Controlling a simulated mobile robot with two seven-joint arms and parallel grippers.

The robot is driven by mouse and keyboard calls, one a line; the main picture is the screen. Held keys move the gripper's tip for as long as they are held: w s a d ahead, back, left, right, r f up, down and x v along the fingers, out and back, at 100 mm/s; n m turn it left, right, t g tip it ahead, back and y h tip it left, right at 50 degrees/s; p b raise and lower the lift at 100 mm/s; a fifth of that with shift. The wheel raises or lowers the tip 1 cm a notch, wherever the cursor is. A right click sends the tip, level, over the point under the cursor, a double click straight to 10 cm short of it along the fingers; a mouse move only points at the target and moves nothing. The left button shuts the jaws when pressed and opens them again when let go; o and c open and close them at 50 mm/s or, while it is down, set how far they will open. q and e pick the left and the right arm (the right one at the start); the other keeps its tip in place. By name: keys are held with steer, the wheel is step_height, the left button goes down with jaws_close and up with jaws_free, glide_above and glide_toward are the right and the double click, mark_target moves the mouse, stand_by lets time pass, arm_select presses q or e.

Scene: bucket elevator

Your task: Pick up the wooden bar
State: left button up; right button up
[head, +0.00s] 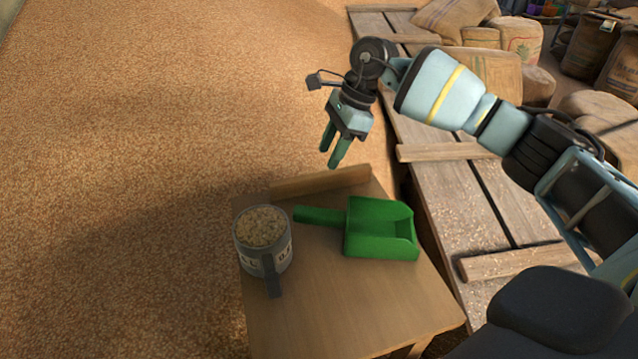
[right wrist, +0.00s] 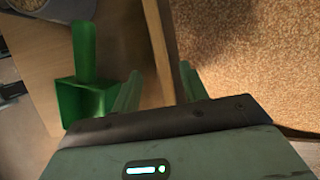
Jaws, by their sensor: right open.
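A wooden bar (head: 320,183) lies along the far edge of the small wooden table (head: 340,310). In the right wrist view the bar (right wrist: 158,35) runs up the picture, with its near end between the lines of my two fingers. My right gripper (head: 331,152) is open and empty, pointing down above the far edge of the table, over the right part of the bar. Its green fingers also show in the right wrist view (right wrist: 158,78). I cannot tell the exact height above the bar. My left gripper is out of view.
A green scoop (head: 380,229) lies on the table close to the bar, its handle pointing left. Grain (head: 120,150) spreads left and behind. A plank walkway (head: 450,185) and sacks (head: 510,40) are at right.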

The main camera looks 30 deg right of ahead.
mark_target(321, 174)
steer(key=shift+d+x, duration=0.1)
steer(key=shift+x, duration=1.85)
steer(key=shift+d+x, duration=0.15)
steer(key=shift+x, duration=1.75)
steer(key=shift+f, duration=0.1)
steer(key=shift+c, duration=0.2)
jaws_close()
